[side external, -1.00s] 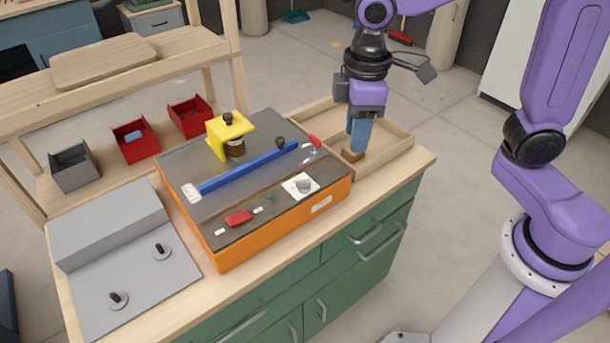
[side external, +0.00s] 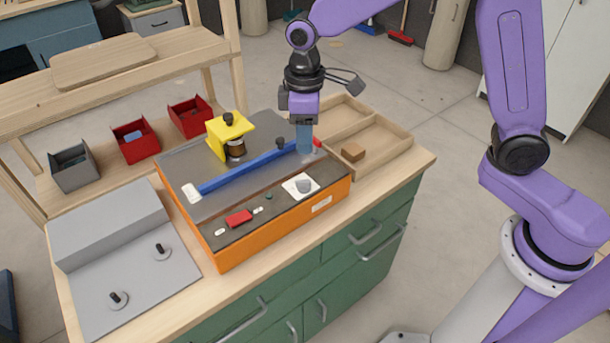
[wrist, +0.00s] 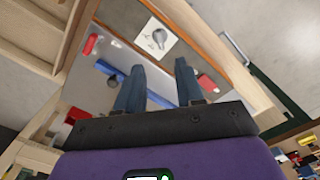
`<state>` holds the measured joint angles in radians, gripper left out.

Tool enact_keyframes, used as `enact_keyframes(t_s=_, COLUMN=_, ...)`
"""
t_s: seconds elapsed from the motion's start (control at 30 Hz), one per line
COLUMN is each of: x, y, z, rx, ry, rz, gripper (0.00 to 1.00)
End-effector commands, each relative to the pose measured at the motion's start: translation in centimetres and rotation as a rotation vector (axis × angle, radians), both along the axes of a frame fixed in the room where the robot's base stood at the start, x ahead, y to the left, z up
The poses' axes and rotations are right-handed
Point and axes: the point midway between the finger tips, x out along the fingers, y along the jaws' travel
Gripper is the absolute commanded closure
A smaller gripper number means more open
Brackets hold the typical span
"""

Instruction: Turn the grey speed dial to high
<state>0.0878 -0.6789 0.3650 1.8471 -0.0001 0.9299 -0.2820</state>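The grey speed dial (side external: 304,186) sits on a white square plate near the right end of the orange machine's (side external: 270,222) front panel. In the wrist view the dial (wrist: 158,37) shows on its white plate, beyond my fingertips, with small marks beside it that are too small to read. My gripper (side external: 305,151) points down above the machine's right end, behind the dial and apart from it. In the wrist view my gripper (wrist: 158,75) has its two blue fingers spread with nothing between them.
A blue bar (side external: 245,170) crosses the machine top, with a red-tipped part at its right end near my fingers. A yellow block (side external: 230,130) stands behind. A red switch (side external: 238,218) is left of the dial. A wooden tray (side external: 395,134) with a brown block lies right.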

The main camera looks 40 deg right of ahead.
Motion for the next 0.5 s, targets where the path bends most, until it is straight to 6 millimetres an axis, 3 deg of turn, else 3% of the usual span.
enact_keyframes(t_s=0.5, x=-0.1, y=-0.1, z=-9.4, rx=-0.002, ry=0.003, rz=0.0, gripper=0.63)
